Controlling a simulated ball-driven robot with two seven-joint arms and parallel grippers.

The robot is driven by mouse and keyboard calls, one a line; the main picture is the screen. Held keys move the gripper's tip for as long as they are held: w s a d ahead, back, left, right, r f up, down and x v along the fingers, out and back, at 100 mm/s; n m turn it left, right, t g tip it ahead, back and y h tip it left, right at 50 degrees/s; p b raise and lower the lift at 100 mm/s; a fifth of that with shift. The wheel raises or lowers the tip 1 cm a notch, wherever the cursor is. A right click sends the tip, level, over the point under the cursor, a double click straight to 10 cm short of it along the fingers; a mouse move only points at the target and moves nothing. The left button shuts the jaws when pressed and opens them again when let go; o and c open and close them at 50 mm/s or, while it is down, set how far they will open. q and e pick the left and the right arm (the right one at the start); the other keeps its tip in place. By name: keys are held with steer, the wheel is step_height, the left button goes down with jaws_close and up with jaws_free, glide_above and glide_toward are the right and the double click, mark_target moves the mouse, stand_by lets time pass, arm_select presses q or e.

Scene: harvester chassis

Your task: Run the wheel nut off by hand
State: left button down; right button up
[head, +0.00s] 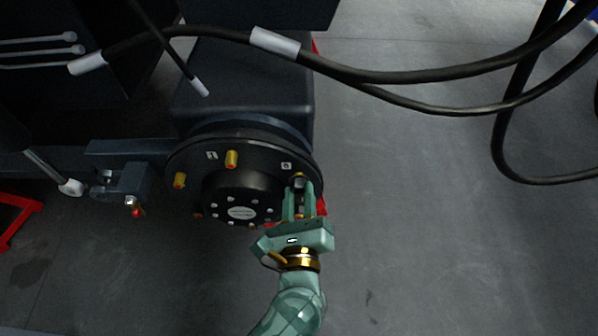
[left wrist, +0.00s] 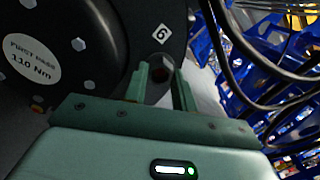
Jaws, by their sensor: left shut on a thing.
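The black round wheel hub (head: 262,160) faces me on the chassis, with yellow-capped studs around its rim and a round plate at its centre. My left gripper (head: 300,188) reaches up from below to the hub's right side. Its fingers are shut on the dark wheel nut (head: 299,179), near a small white number label. In the left wrist view the nut (left wrist: 161,70) sits between the fingertips of my left gripper (left wrist: 161,80), just below the label 6 (left wrist: 162,34). The fingers hide part of the nut and its stud. My right gripper is not in view.
Thick black cables (head: 390,76) hang across the top and right. A bracket (head: 128,181) with a red-tipped part is left of the hub. Open grey floor (head: 430,230) lies to the right. Blue racks (left wrist: 285,70) show in the left wrist view.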

arm_select(q)
steer(key=c, duration=2.1)
jaws_free()
jaws_close()
steer(key=shift+s, duration=0.1)
steer(key=s, duration=0.7)
steer(key=shift+s, duration=0.35)
